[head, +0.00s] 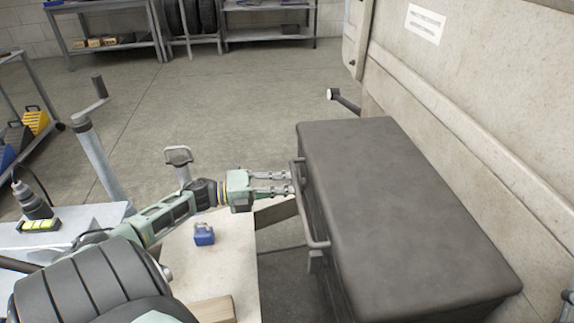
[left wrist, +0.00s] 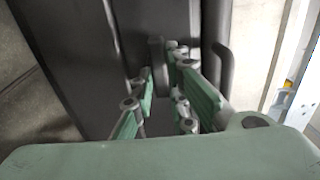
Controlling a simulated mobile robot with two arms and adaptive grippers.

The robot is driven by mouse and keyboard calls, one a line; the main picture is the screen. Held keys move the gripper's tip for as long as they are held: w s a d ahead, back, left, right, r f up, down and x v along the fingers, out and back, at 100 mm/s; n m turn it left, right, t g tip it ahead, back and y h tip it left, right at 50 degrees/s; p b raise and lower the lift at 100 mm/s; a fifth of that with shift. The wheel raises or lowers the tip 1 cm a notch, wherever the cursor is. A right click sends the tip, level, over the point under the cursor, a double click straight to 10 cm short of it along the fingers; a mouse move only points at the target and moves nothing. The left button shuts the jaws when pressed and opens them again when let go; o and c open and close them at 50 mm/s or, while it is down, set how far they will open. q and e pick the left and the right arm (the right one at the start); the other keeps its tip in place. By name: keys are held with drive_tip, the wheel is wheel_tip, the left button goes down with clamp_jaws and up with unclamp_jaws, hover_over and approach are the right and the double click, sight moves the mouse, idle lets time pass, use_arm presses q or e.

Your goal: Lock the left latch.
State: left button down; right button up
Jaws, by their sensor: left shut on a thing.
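A dark grey box (head: 410,205) with a closed lid stands at the right in the head view. A bar handle (head: 313,243) runs along its front side, and it also shows in the left wrist view (left wrist: 223,75). My left gripper (head: 289,183) reaches the far end of this front. In the left wrist view its fingers (left wrist: 160,85) are closed around a dark upright piece, the left latch (left wrist: 155,58), beside the handle. The fingers hide part of the latch, and I cannot tell whether it is locked.
A pale bench top (head: 205,268) lies below my left arm, with a blue padlock-like item (head: 204,234) and a wood block (head: 213,308) on it. A grey post with a crank (head: 95,140) stands at the left. A beige trailer wall (head: 480,90) rises behind the box.

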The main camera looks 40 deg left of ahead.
use_arm(q)
drive_tip(key=c, duration=1.7)
unclamp_jaws()
drive_tip(key=v, duration=1.2)
drive_tip(key=shift+s, duration=0.1)
